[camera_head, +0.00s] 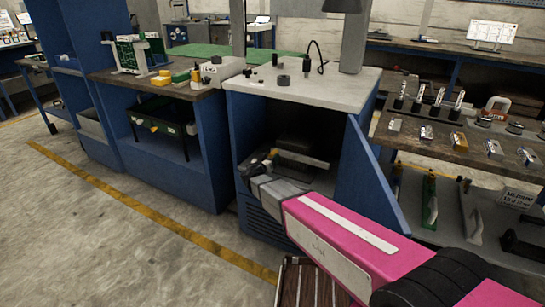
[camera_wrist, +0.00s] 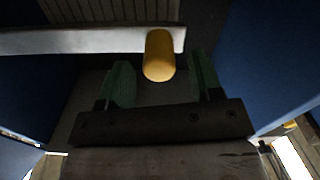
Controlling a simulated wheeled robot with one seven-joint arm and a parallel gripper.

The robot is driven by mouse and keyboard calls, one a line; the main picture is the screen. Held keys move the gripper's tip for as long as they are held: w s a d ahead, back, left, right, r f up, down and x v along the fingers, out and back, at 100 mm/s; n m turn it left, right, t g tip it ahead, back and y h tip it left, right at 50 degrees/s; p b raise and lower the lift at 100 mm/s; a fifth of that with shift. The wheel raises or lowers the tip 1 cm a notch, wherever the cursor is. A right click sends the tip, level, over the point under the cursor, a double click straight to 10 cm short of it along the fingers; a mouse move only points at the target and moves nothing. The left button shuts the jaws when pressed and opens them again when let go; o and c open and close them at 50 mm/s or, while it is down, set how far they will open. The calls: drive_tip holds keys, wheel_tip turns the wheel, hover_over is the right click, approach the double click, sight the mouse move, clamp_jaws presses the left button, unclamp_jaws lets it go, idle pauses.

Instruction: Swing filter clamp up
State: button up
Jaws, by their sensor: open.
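The filter clamp shows in the wrist view as a pale flat bar (camera_wrist: 85,40) with a yellow cylindrical handle (camera_wrist: 159,52) near its right end. In the head view, a light bar (camera_head: 302,159) lies roughly level inside the open blue cabinet. My gripper (camera_wrist: 160,74) is open, with green fingers on either side of the yellow handle in the picture. Gaps show on both sides, and no contact is visible. How deep the handle sits between the fingers is unclear. In the head view, my gripper (camera_head: 266,158) is at the cabinet opening, small and partly hidden by my wrist.
The blue cabinet (camera_head: 243,140) surrounds the clamp, and its door (camera_head: 368,185) stands open on the right, beside my arm. A dark block (camera_head: 300,144) sits behind the light bar. A workbench (camera_head: 440,140) with metal parts stands to the right. Open floor lies at the left.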

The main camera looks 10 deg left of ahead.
drive_tip(key=shift+x, duration=1.2)
